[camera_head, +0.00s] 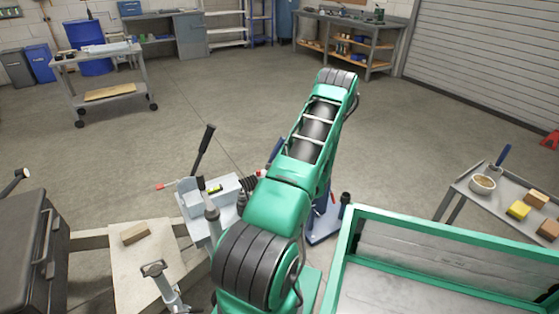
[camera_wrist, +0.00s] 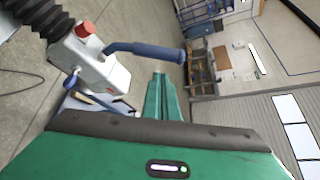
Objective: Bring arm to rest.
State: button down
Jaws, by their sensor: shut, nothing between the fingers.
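My green arm (camera_head: 275,205) rises from the bottom middle of the head view and reaches forward to a bent joint near the top. My gripper is not visible in the head view, hidden by the arm. In the wrist view my gripper (camera_wrist: 159,77) shows beyond the green wrist housing as narrow green fingers close together. They look shut and empty. A white housing with a red knob (camera_wrist: 88,30) and a blue handle (camera_wrist: 145,50) lies to their left. I cannot tell how far the handle is from the fingers.
A grey coupling unit with a black lever (camera_head: 203,148) stands just left of my arm. A wood block (camera_head: 135,234) lies on the beige frame. A green-rimmed tray (camera_head: 440,229) is at lower right, beside a side table (camera_head: 463,187). Open floor (camera_head: 215,92) lies farther ahead.

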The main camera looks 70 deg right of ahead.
jog(key=shift+s+a, duration=0.15)
dwell(0.5)
jog(key=w+a+r+n+t+y, duration=0.2)
jog(key=w+a+r+n+y, duration=0.25)
jog(key=w+a+n, duration=0.5)
jog(key=w+a+r+n+t+y, duration=0.4)
jog(key=w+a, duration=0.3)
jog(key=w, duration=0.5)
jog(key=w+a+r+n+g+y, duration=0.25)
jog(key=a+r+n, duration=0.3)
jog(key=a, duration=0.35)
jog(key=s+a+r+n+g+y, duration=0.1)
jog(key=s+a+r+n+g, duration=0.25)
jog(key=a, duration=0.45)
jog(key=s+a+r+n+g+y, duration=0.1)
jog(key=s+a+r+n+g, duration=0.2)
jog(key=a, duration=0.5)
jog(key=s+a+r+n+g, duration=0.1)
jog(key=s+a+r+n, duration=0.1)
jog(key=s+a, duration=0.4)
jog(key=s+a+r+n+g, duration=0.2)
jog(key=s+a+r, duration=0.2)
jog(key=s, duration=0.8)
jog(key=shift+s+a+r+n+y, duration=0.25)
jog(key=shift+a+n+y, duration=0.1)
jog(key=shift+a, duration=0.65)
